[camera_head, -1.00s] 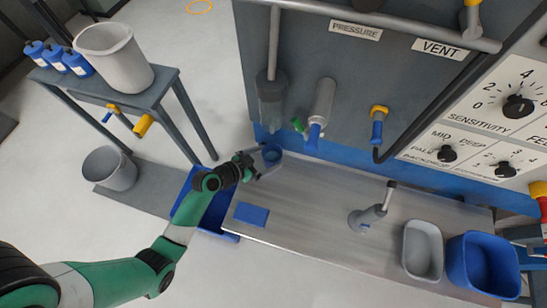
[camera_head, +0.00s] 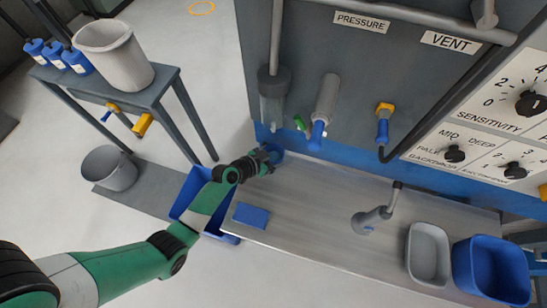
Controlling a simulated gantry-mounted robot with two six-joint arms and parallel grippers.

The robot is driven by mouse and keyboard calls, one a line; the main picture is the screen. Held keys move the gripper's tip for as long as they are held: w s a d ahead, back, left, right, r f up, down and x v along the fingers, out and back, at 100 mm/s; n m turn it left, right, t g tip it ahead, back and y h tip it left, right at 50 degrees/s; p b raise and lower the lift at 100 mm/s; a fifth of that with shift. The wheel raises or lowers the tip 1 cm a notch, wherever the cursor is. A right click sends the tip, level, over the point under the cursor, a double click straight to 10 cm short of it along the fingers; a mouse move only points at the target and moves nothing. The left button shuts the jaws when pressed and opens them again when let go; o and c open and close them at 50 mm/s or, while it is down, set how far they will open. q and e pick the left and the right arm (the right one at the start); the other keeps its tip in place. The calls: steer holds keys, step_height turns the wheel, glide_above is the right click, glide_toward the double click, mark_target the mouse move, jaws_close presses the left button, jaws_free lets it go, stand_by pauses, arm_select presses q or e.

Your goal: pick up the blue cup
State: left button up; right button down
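The blue cup (camera_head: 274,149) stands at the back left corner of the grey metal bench (camera_head: 310,205), below the machine's front panel. My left gripper (camera_head: 268,156) reaches in from the left and is right at the cup, its fingers overlapping the cup's near left side. The fingers are small and dark here, so I cannot tell whether they are open or shut on the cup. Part of the cup is hidden behind the gripper. My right gripper is not in view.
A clear cylinder (camera_head: 272,100) and a grey nozzle with a blue tip (camera_head: 318,130) hang above the bench. A blue pad (camera_head: 251,215), a grey lever fixture (camera_head: 371,220), a grey bin (camera_head: 428,253) and a blue bin (camera_head: 490,270) are at the bench. Its middle is clear.

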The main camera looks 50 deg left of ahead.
mark_target(282, 148)
arm_select(q)
steer(key=c, duration=0.7)
steer(key=shift+o, duration=0.2)
steer(key=shift+r+p, duration=0.35)
steer(key=shift+r, duration=0.25)
step_height(282, 148, up, 3)
steer(key=shift+s+d+r+p, duration=0.1)
steer(key=shift+s+p, duration=0.05)
steer(key=shift+p, duration=0.7)
steer(key=s+d+r+p, duration=0.5)
steer(key=s+d+r, duration=0.2)
steer(key=s, duration=0.4)
steer(key=shift+s+r+p, duration=0.35)
steer(key=shift+s+r, duration=0.05)
steer(key=shift+r, duration=0.45)
